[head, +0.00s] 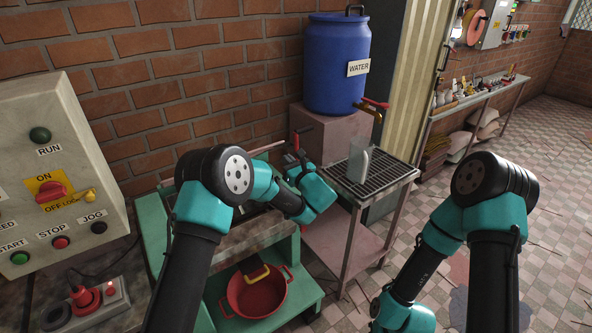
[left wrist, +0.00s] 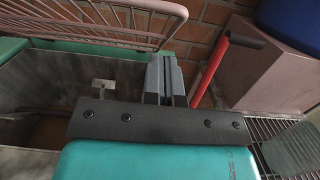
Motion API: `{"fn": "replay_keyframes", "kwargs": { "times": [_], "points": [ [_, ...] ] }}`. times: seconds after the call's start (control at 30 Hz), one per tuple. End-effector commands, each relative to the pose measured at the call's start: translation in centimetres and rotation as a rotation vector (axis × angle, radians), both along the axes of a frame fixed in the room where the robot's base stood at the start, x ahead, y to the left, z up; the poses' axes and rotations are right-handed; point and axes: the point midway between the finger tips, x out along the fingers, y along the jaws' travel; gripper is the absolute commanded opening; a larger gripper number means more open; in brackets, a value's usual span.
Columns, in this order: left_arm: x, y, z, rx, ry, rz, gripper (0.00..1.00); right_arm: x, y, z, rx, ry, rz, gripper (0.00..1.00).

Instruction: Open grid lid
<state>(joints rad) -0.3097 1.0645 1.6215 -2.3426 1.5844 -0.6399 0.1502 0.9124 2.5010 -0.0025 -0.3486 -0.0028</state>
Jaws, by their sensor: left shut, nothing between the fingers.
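The grid lid (left wrist: 110,22), a pinkish wire frame with thin parallel bars, shows at the top left of the left wrist view. It looks tilted up in front of the brick wall, above the grey metal hopper (left wrist: 35,88). In the head view only a thin pinkish bar of it (head: 267,148) shows behind my left arm. My left gripper (left wrist: 167,72) is shut and empty. Its fingers point toward the hopper's right side and look apart from the grid's lower right corner, though depth is hard to judge. My right gripper is out of view.
A red lever (left wrist: 211,70) with a black end is close right of my left fingers. A slatted rack table (head: 372,182) holds a clear jug (head: 358,162). A blue water barrel (head: 337,65) stands on a block behind. A red basin (head: 255,293) sits below the hopper.

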Motion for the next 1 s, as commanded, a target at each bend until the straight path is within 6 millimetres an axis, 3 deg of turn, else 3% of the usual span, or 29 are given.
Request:
{"fn": "replay_keyframes", "kwargs": {
  "times": [0.1, 0.3, 0.77, 1.0],
  "points": [
    [0.9, 0.7, 1.7, -0.001, -0.003, 0.001, 0.00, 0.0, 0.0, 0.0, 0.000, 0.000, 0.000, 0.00],
    [1.7, 1.2, 3.0, -0.001, -0.002, 0.000, 0.00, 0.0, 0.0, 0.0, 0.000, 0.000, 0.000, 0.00],
    [1.8, 1.4, 3.2, -0.001, 0.000, 0.001, 0.00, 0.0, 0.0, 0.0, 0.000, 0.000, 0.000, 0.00],
    [2.1, 3.4, 4.1, -0.017, 0.019, 0.022, 0.00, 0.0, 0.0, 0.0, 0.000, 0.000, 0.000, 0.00]
  ]
}}
